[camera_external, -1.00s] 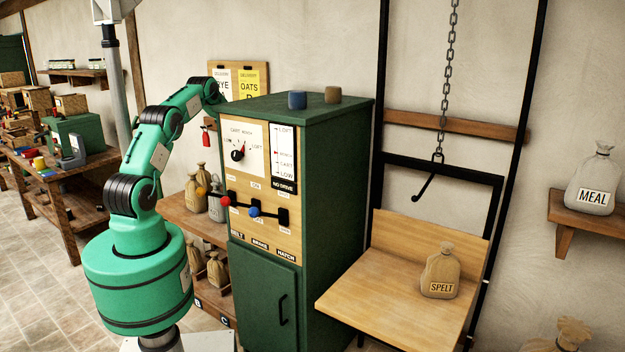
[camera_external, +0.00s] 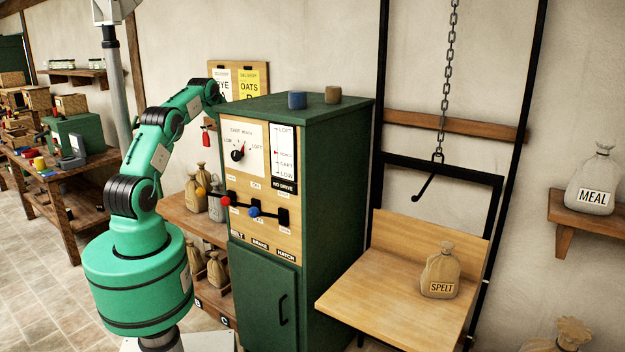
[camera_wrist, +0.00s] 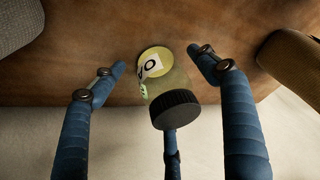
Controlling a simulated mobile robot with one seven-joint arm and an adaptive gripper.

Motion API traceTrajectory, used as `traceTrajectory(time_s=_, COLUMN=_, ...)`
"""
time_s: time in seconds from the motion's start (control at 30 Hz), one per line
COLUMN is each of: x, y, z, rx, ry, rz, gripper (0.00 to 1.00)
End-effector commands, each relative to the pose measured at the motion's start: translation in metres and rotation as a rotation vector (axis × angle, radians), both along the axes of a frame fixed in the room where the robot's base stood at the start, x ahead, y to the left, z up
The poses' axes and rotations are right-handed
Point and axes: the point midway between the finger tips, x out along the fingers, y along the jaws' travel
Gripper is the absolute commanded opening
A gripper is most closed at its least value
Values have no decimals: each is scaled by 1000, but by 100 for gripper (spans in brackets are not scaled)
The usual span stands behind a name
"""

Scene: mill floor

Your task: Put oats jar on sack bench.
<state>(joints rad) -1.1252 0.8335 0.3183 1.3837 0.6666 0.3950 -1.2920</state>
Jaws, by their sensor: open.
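In the wrist view, a greenish jar (camera_wrist: 171,84) with a black lid and a pale yellow end with a partly seen label showing an "O" stands on a brown wooden surface (camera_wrist: 120,25). It appears to be the oats jar. My gripper (camera_wrist: 157,62) is open, with its blue fingers spread around the jar; no clear contact shows. In the external view my gripper and the jar are hidden behind the green cabinet. A wooden bench with sacks (camera_external: 178,213) is partly seen left of the cabinet; I cannot tell whether it is the sack bench.
The green cabinet (camera_external: 335,200) stands right of my arm, with a blue and a brown item on top. Right of it, a wooden platform (camera_external: 375,290) holds a SPELT sack (camera_external: 440,272) under a hanging hook. In the wrist view, sack-like shapes flank the jar at both upper corners.

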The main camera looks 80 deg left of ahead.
Motion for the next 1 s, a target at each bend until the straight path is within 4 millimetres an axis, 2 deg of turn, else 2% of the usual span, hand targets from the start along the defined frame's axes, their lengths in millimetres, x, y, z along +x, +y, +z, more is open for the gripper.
traceTrajectory(time_s=0.13, x=0, y=0, z=3, rx=0, ry=0, rz=0, gripper=74)
traceTrajectory(time_s=0.37, x=2, y=-6, z=20, rx=1, ry=-1, rz=0, gripper=74)
traceTrajectory(time_s=1.0, x=10, y=-37, z=99, rx=0, ry=0, rz=-1, gripper=74)
